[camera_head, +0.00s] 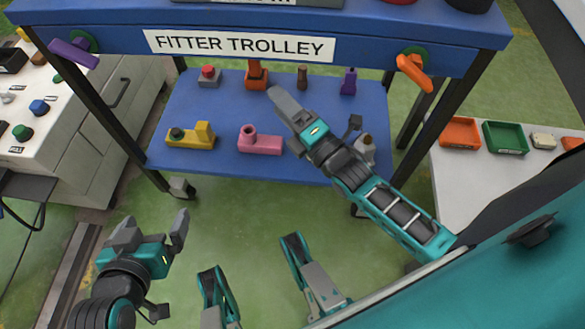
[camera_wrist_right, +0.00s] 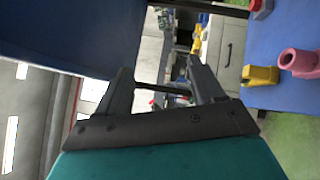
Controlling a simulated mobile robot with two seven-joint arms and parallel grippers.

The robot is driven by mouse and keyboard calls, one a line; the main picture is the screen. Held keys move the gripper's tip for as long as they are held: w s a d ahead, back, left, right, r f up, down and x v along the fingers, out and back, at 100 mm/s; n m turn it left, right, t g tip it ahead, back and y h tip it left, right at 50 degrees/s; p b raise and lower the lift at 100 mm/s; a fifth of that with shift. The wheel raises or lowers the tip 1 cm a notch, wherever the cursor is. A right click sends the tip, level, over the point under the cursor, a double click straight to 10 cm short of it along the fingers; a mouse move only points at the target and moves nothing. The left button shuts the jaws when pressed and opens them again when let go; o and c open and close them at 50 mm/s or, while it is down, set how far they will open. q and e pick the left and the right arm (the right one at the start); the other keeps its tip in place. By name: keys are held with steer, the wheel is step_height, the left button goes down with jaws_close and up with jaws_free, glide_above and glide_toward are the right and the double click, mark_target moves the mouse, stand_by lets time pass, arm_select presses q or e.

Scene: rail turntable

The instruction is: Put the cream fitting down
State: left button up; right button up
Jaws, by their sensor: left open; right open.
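A cream fitting (camera_head: 365,150) with a dark top appears on the right part of the trolley's blue lower shelf (camera_head: 230,108), partly hidden by my right wrist. My right gripper (camera_head: 282,100) reaches over the shelf, left of and beyond the cream fitting. In the right wrist view its two fingers (camera_wrist_right: 160,72) are apart with nothing between them. My left gripper (camera_head: 152,228) is open and empty over the green floor, in front of the trolley and well away from the fitting.
The shelf holds a yellow fitting (camera_head: 192,136), a pink fitting (camera_head: 260,141), a red-topped grey block (camera_head: 208,76), an orange piece (camera_head: 256,75), a brown piece (camera_head: 302,77) and a purple piece (camera_head: 348,82). The trolley's top (camera_head: 400,22) overhangs the shelf. Orange (camera_head: 460,132) and green (camera_head: 505,137) trays stand right.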

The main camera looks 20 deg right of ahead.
arm_select(q)
steer(key=shift+s+f, duration=0.15)
steer(key=shift+s, duration=0.1)
arm_select(e)
steer(key=s+a+f+m+g+h, duration=0.1)
steer(key=s+m+g, duration=0.3)
steer(key=m, duration=0.7)
steer(key=s+a+f+m+g+h, duration=0.1)
steer(key=s+a+f+m+g, duration=0.1)
steer(key=s+f+m+g, duration=0.2)
steer(key=s+m, duration=0.3)
steer(key=m, duration=0.3)
steer(key=shift+s+a+m+h, duration=0.25)
steer(key=shift+s+m+h, duration=0.05)
steer(key=shift+s+m, duration=0.1)
